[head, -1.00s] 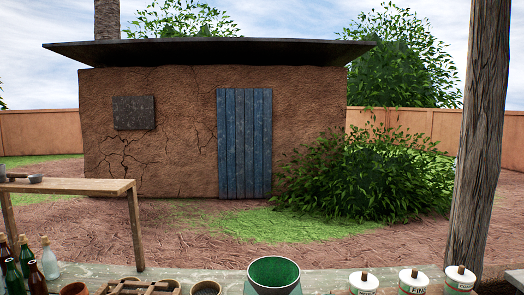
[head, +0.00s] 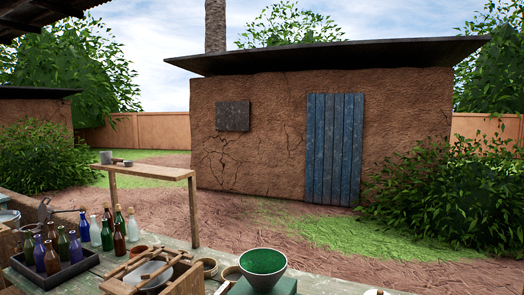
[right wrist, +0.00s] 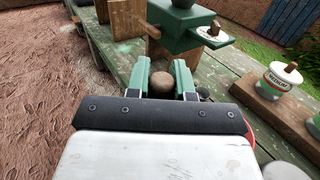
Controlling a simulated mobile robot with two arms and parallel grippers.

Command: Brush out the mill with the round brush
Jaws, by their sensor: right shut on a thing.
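The mill's round hopper (head: 263,262), green inside, stands at the bottom middle of the head view on a green body. In the right wrist view the green mill body (right wrist: 178,24) is at the top, ahead of my right gripper. My right gripper (right wrist: 160,80) has green fingers shut on a round brown end, apparently the round brush's handle (right wrist: 161,84). The brush's bristles are hidden. The gripper is over the worn green bench, short of the mill and apart from it. My left gripper is in neither view.
Several bottles (head: 119,240) stand at the left of the bench, some in a dark tray (head: 55,276). A wooden frame (head: 118,283) with a bowl lies left of the mill. A tin marked MEDIUM (right wrist: 283,82) stands on a wooden board to the right.

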